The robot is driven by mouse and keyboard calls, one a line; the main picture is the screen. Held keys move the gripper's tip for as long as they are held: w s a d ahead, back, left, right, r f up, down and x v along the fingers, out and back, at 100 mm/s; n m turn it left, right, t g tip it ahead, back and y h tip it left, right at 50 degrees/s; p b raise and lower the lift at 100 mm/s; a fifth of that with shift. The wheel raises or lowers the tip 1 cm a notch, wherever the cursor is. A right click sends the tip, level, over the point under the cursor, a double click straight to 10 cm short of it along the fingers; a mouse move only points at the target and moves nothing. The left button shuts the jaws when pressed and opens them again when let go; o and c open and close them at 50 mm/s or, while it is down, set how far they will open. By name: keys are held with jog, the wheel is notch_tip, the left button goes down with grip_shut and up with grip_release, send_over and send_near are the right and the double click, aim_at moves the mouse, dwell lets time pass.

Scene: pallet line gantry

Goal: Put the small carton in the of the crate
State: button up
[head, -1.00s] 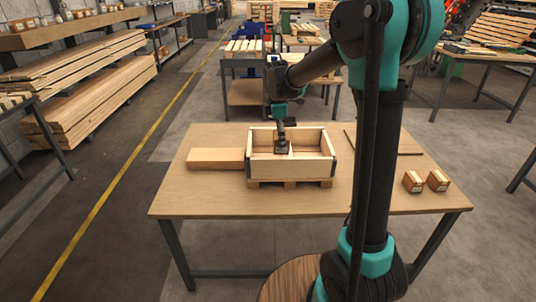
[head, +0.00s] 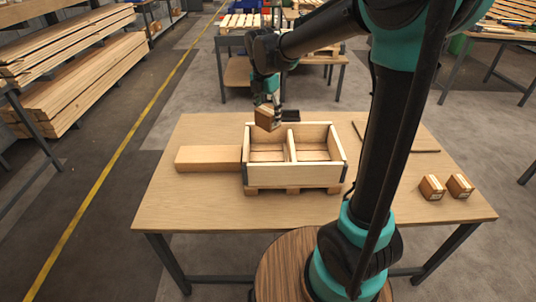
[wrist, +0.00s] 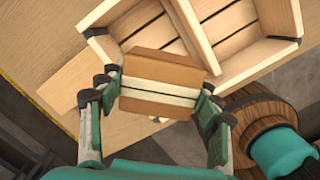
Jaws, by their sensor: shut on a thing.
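The small carton (head: 267,118), a brown box, is held tilted by my gripper (head: 268,108). In the head view it appears over the back wall of the crate's left half, above the rim. The open wooden crate (head: 293,177) stands on the table, with a divider making a left and a right compartment; both look empty. In the wrist view the carton (wrist: 158,80), with a pale band, sits between the two fingers of my gripper (wrist: 155,100). The crate's wall and divider (wrist: 193,35) show beyond it.
A wooden block (head: 208,158) lies against the crate's left side. Two more cartons (head: 432,187) (head: 460,186) stand at the table's right. A small dark object (head: 291,116) lies behind the crate. The table's front strip is clear.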

aim_at(265, 128)
notch_tip(265, 128, down, 17)
dwell(0.4)
jog(key=shift+f, duration=0.15)
jog(key=o, duration=1.4)
jog(key=r, duration=0.8)
jog(key=s+a+r, duration=0.1)
jog(key=r, duration=0.3)
jog(key=shift+r, duration=0.15)
